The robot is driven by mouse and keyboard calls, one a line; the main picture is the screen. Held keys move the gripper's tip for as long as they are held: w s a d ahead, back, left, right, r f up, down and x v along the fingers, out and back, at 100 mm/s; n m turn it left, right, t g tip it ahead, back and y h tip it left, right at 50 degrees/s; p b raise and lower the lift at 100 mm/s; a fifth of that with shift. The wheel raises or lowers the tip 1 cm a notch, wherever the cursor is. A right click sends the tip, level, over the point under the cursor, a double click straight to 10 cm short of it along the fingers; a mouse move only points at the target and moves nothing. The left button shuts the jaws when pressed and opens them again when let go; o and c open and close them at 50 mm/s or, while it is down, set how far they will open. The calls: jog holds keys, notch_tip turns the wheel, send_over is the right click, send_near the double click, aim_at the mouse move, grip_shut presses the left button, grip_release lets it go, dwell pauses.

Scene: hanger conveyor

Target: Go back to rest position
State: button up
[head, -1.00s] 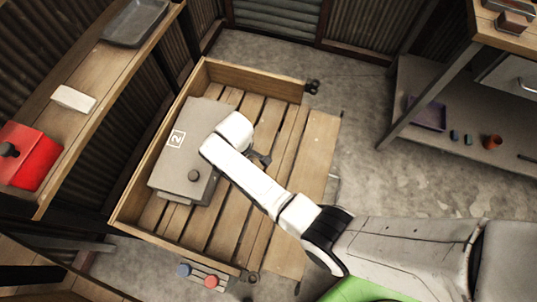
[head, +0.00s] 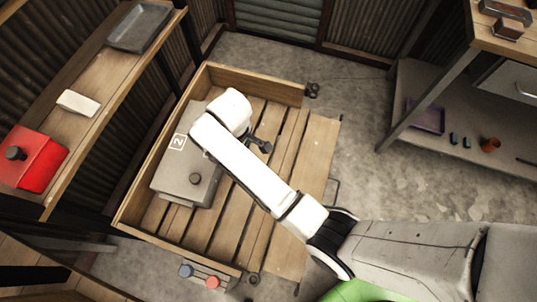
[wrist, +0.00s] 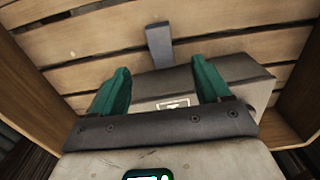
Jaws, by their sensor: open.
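My gripper (wrist: 160,92) is open in the wrist view, with its two green fingers apart and nothing between them. Beyond the fingers, a grey box (wrist: 245,80) with a white label lies on the wooden slats. In the head view the grey box (head: 178,177), marked with a 2, sits in the left part of a wooden cart (head: 270,228). My white arm reaches over the cart from the lower right, its end above the box's right side. The fingers in the head view are mostly hidden by the arm.
A shelf (head: 97,100) on the left holds a grey tray (head: 139,27), a white block (head: 78,103) and a red box (head: 33,158). A workbench (head: 455,62) stands at the right. Red and blue buttons sit on a panel (head: 201,275) below the cart. The floor between is clear.

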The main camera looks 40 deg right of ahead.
jog(key=s+d+m, duration=0.3)
jog(key=s+d, duration=0.6)
jog(key=s+d+r+m, duration=0.2)
jog(key=s, duration=0.5)
jog(key=s+d+r+m+t, duration=0.1)
jog(key=s+d+r+m, duration=0.1)
jog(key=s, duration=0.6)
jog(key=shift+s+d+r+m, duration=0.25)
jog(key=shift+d+r+m, duration=0.05)
jog(key=shift+r, duration=0.35)
